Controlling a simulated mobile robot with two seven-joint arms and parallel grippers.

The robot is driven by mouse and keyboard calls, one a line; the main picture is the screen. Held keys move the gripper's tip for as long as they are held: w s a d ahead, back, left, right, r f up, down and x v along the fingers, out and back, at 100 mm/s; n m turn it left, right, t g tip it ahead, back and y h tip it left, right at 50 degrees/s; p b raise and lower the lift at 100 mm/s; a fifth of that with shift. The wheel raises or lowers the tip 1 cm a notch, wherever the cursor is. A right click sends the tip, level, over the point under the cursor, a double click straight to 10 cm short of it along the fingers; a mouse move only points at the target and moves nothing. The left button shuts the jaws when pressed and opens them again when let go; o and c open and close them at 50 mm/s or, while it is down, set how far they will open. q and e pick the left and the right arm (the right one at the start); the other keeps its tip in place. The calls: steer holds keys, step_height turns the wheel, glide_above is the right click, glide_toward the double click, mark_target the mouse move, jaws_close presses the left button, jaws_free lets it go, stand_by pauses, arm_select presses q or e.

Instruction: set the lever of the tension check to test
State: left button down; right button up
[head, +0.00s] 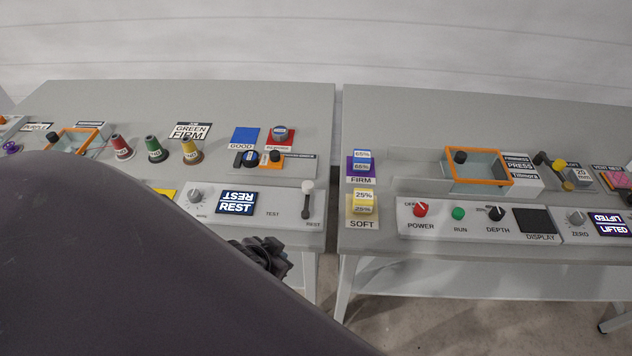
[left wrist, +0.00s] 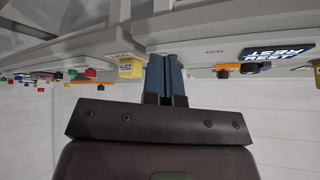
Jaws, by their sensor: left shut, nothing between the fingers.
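The tension check panel (head: 254,200) lies along the front of the left table. Its lever (head: 306,200) has a white ball knob and a dark stem, and stands at the panel's right end by the REST label. The TEST label (head: 272,213) is to its left. The display (head: 236,203) reads REST; it also shows upside down in the left wrist view (left wrist: 275,55). My left gripper (head: 270,259) is at the table's front edge, below and left of the lever, apart from it. Its fingers (left wrist: 165,60) are shut and empty. The lever is not discernible in the left wrist view.
A dial (head: 195,195) sits left of the display. Behind are bins, cones and small blocks. Across a narrow gap, the right table (head: 375,240) carries yellow SOFT blocks (head: 363,201) and a control panel (head: 480,219). My left arm hides the lower left.

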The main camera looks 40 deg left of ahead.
arm_select(q)
step_height(320, 180, up, 6)
steer(key=g+y+p, duration=0.1)
steer(key=g+p, duration=0.2)
steer(key=w+d+n+y, duration=0.1)
steer(key=w+d+y, duration=0.1)
steer(key=w, duration=0.7)
steer(key=w+d+n+y, duration=0.2)
steer(key=w, duration=0.7)
steer(key=shift+w+d+p, duration=0.2)
steer(key=shift+d+p, duration=0.15)
steer(key=shift+p, duration=0.1)
arm_select(e)
steer(key=r, duration=0.1)
steer(key=s+r, duration=0.1)
steer(key=r, duration=0.1)
steer(key=shift+d+r, duration=0.1)
arm_select(q)
steer(key=shift+a+f, duration=0.1)
steer(key=shift+f, duration=0.05)
glide_toward(307, 197)
steer(key=w+f, duration=0.2)
steer(key=w+a+f+p, duration=0.1)
steer(key=w+f, duration=0.1)
steer(key=shift+w+f, duration=0.35)
steer(key=shift+a, duration=0.35)
arm_select(e)
steer(key=shift+s, duration=0.2)
arm_select(q)
steer(key=shift+w, duration=0.1)
